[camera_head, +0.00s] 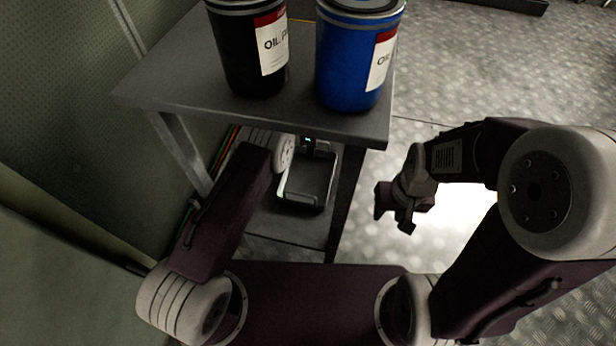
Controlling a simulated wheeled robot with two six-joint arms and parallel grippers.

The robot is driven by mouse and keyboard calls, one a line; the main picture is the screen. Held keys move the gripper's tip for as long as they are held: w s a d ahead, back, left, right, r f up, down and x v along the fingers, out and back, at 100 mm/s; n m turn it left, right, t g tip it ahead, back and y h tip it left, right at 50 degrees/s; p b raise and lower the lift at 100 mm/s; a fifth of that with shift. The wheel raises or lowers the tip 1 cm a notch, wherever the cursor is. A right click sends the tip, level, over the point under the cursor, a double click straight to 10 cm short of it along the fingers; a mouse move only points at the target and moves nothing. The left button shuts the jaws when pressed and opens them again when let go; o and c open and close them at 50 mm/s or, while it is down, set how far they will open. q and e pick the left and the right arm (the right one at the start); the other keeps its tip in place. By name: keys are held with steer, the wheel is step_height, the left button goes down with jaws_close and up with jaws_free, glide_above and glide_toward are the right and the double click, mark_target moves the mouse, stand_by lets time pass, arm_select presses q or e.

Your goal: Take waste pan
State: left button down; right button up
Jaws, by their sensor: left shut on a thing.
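The waste pan (306,202) is a shallow dark tray with a pale rim, under the tabletop on the lower shelf of the grey table. My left arm reaches in under the tabletop from the left. My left gripper (318,150) is at the pan's far edge, partly hidden by the tabletop and my arm, and is shut on the pan. Whether the pan touches the shelf is hard to tell. My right gripper (392,217) hangs over the floor to the right of the table, open and empty, with its fingers apart.
A black oil drum (239,70) and a blue oil drum (342,70) stand on the grey table (190,80). Its legs flank the lower shelf (283,227). A green wall (70,110) is close on the left. Metal floor (460,90) lies open on the right.

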arm_select(q)
steer(key=shift+r, duration=0.1)
stand_by(0.5)
step_height(320, 180, up, 10)
steer(key=p, duration=0.6)
